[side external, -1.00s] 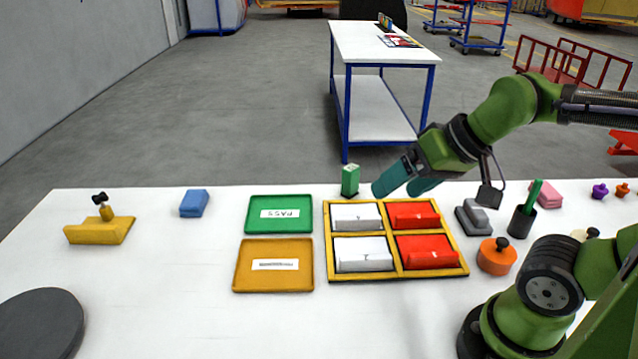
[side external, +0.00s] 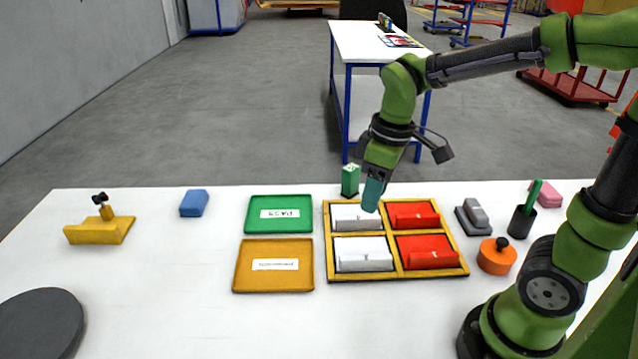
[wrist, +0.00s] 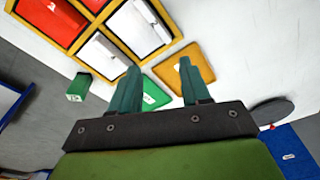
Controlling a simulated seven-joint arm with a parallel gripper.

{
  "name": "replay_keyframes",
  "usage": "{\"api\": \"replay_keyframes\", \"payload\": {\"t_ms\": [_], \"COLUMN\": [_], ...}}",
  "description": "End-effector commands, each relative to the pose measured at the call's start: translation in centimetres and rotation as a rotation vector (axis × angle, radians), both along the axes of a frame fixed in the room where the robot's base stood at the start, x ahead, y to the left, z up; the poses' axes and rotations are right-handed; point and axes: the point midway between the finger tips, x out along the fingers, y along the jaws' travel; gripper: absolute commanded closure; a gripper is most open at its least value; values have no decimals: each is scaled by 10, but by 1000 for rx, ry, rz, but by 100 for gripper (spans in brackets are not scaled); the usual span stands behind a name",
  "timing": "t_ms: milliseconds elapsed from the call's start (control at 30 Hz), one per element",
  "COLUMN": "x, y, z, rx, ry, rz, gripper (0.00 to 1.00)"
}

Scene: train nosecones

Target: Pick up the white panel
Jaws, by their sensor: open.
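Two white panels lie in the left column of a yellow-framed tray (side external: 398,276). The far white panel (side external: 350,217) is in the back left compartment and the near white panel (side external: 364,256) in the front left one. Both also show in the wrist view, one (wrist: 103,57) nearer my gripper and one (wrist: 136,27) farther off. My gripper (side external: 371,194) is above the back edge of the tray, close over the far white panel in the picture, tilted downward. In the wrist view its two teal fingers (wrist: 158,74) are spread apart with nothing between them.
Two red panels (side external: 411,214) (side external: 428,251) fill the tray's right column. A green tray (side external: 278,228) and an orange tray (side external: 259,279) lie to the left. A green block (side external: 350,180) stands behind. An orange knobbed pot (side external: 497,257) and dark cup (side external: 522,223) stand right.

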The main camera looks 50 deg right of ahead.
Motion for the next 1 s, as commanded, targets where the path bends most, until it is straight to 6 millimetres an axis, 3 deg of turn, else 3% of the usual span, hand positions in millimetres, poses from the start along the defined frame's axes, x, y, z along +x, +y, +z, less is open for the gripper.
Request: {"api": "replay_keyframes", "payload": {"t_ms": [100,200,367,800,1000], "x": [10,10,6,5,6], "y": [-7,-10,-10,-9,-9], "z": [-4,2,-2,-89,-112], "rx": [-56,-76,-77,-76,-77], "ry": [80,95,110,111,107], "rz": [241,372,456,458,457], "gripper": [53,53,53,53,53]}}
